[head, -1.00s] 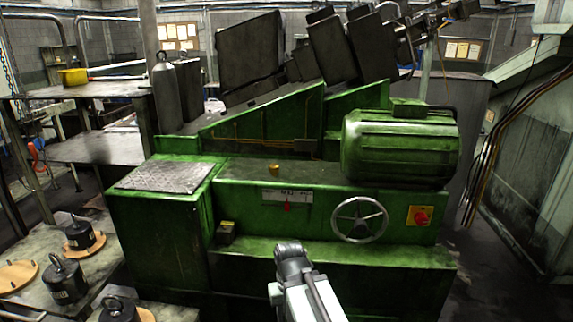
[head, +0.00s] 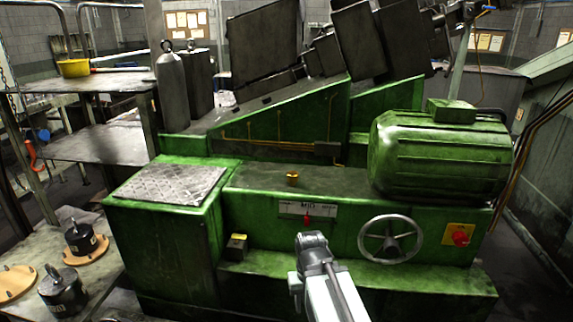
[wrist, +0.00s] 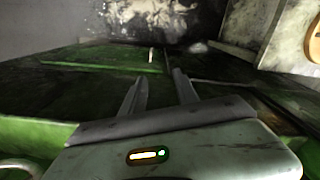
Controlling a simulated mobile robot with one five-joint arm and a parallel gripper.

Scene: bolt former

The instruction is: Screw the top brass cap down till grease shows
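The brass cap (head: 293,176) is a small gold piece on the top ledge of the green machine (head: 330,185), above the white MID plate (head: 307,209) with its red pointer. In the head view my arm reaches up from the bottom, and its end is in front of the machine, below the cap and apart from it. In the wrist view my gripper (wrist: 161,84) has its two fingers spread with a gap between them and nothing held. The brass cap cannot be made out in the wrist view. No grease can be made out at this size.
A handwheel (head: 390,239) and a red knob on a yellow plate (head: 460,236) are on the machine's front, right of my arm. A large green motor (head: 440,155) stands right of the cap. Black weights (head: 63,290) sit on a bench at left. The ledge around the cap is clear.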

